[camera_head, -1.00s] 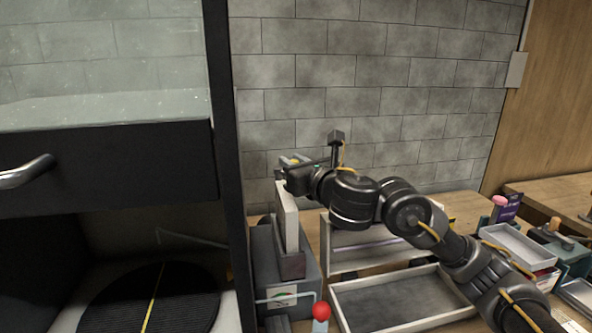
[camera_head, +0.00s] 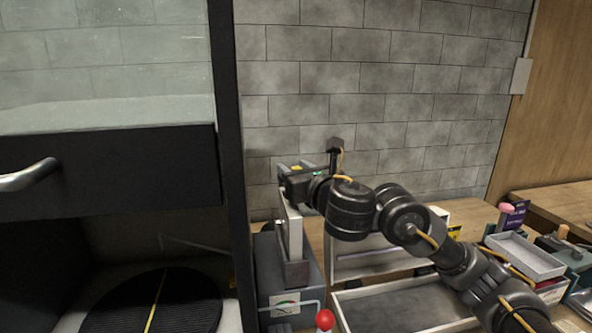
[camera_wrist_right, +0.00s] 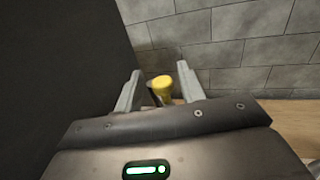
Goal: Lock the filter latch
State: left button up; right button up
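My right gripper (camera_head: 288,170) is at the top of a pale upright filter panel (camera_head: 291,228) set in a dark box (camera_head: 268,268) in the head view. In the right wrist view, the two grey fingers of the right gripper (camera_wrist_right: 160,88) are apart. A yellow round-ended piece (camera_wrist_right: 162,84), which may be the latch, shows between them, with gaps at its sides. A small yellow patch also shows by the gripper in the head view (camera_head: 296,168). Contact cannot be told, and the latch's position is unclear. My left gripper is not in view.
A dark-framed cabinet (camera_head: 229,170) stands close left of the filter box. A red ball-topped lever (camera_head: 325,319) and a gauge (camera_head: 285,304) are at the box's front. A shallow tray (camera_head: 400,308) lies below my right arm. A brick wall (camera_head: 420,70) stands behind.

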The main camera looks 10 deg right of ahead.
jog(key=shift+s+d+r, duration=0.1)
jog(key=shift+s, duration=0.05)
pick_arm(q)
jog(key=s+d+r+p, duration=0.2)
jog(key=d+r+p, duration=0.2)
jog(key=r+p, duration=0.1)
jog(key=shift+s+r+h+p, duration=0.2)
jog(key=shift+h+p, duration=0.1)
jog(key=shift+p, duration=0.55)
pick_arm(e)
jog(key=v, duration=1)
jog(key=shift+s, duration=0.25)
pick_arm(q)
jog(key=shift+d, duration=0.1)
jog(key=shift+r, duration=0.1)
